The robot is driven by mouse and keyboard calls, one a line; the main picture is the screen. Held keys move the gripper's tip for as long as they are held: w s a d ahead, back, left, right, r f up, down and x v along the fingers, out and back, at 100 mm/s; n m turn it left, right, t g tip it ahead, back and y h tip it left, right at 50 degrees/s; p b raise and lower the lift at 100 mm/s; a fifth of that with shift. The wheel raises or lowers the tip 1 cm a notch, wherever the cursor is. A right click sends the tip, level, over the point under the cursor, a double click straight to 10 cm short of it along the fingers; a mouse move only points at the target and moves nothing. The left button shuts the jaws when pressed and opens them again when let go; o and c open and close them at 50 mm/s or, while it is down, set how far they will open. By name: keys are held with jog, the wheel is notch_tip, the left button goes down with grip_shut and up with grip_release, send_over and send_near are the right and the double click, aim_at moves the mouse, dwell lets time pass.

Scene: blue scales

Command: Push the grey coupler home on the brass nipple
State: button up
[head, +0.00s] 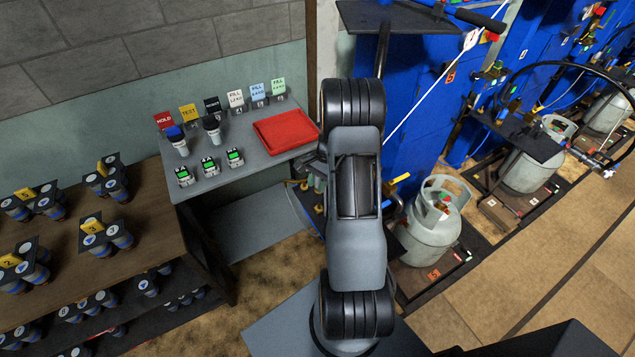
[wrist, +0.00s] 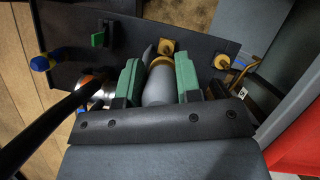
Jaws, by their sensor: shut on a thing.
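In the wrist view my gripper (wrist: 158,78) has its two green-padded fingers closed on the sides of a grey coupler (wrist: 157,88). A tan-brass band shows at the coupler's far end. A brass nipple (wrist: 167,47) on the dark plate lies just beyond that end, roughly in line with it. I cannot tell whether coupler and nipple touch or how far one is over the other. A second brass fitting (wrist: 222,61) sits to the right on the same plate. In the head view my arm hides the gripper and the coupler.
A black hose with a metal fitting (wrist: 98,92) passes close left of the fingers.

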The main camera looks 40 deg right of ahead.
jog(key=shift+f, duration=0.15)
jog(key=shift+f+b, duration=2.1)
jog(key=shift+f, duration=0.65)
jog(key=shift+f+b, duration=1.55)
jog(key=shift+f, duration=0.5)
jog(key=o, duration=1)
jog(key=shift+r, duration=0.1)
jog(key=v, duration=1.3)
jog(key=shift+r+b, duration=0.3)
jog(key=shift+r, duration=0.05)
jog(key=shift+d, duration=0.1)
